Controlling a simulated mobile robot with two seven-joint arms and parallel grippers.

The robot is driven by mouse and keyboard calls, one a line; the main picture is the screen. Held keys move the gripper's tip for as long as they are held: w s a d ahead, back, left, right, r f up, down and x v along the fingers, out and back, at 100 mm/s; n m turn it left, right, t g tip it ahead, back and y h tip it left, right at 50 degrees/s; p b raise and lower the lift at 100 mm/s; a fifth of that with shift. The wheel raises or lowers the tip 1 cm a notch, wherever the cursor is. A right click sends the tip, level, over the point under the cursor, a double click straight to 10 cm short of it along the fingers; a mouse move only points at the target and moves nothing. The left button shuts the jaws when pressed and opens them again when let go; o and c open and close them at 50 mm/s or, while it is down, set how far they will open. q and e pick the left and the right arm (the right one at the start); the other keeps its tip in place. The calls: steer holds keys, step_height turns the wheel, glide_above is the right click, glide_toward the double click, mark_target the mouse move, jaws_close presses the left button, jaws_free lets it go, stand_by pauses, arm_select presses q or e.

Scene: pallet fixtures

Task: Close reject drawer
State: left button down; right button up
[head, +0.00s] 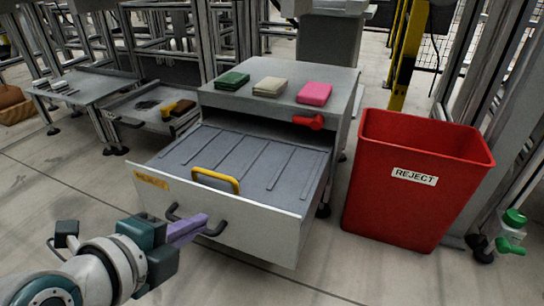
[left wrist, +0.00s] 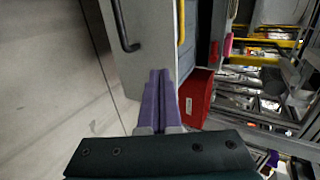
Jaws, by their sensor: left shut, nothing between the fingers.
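The reject drawer (head: 275,232) is pulled out of the grey cabinet (head: 345,90), and its ribbed interior shows with no loose items on it. Its pale front panel has a yellow label (head: 152,180) at left and a dark bar handle (head: 215,229). In the left wrist view the panel (left wrist: 150,40) and dark handle (left wrist: 125,30) appear turned sideways. My left gripper (head: 203,222) is shut and empty, its purple fingers in front of the handle. Whether they touch the panel or handle I cannot tell. My right gripper is not in view.
A red bin (head: 405,190) marked REJECT stands right of the drawer. A yellow hoop (head: 215,179) rises at the drawer front. Floor ahead is clear.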

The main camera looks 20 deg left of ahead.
mark_target(228, 199)
arm_select(q)
steer(key=b+x, duration=0.1)
steer(key=x, duration=0.1)
steer(key=b+x, duration=0.1)
steer(key=x, duration=0.1)
steer(key=shift+w+d+r, duration=0.15)
steer(key=shift+w+r, duration=0.05)
steer(key=shift+w, duration=0.35)
steer(key=shift+w+r+b, duration=0.15)
steer(key=shift+w+b, duration=0.3)
steer(key=shift+w, duration=0.35)
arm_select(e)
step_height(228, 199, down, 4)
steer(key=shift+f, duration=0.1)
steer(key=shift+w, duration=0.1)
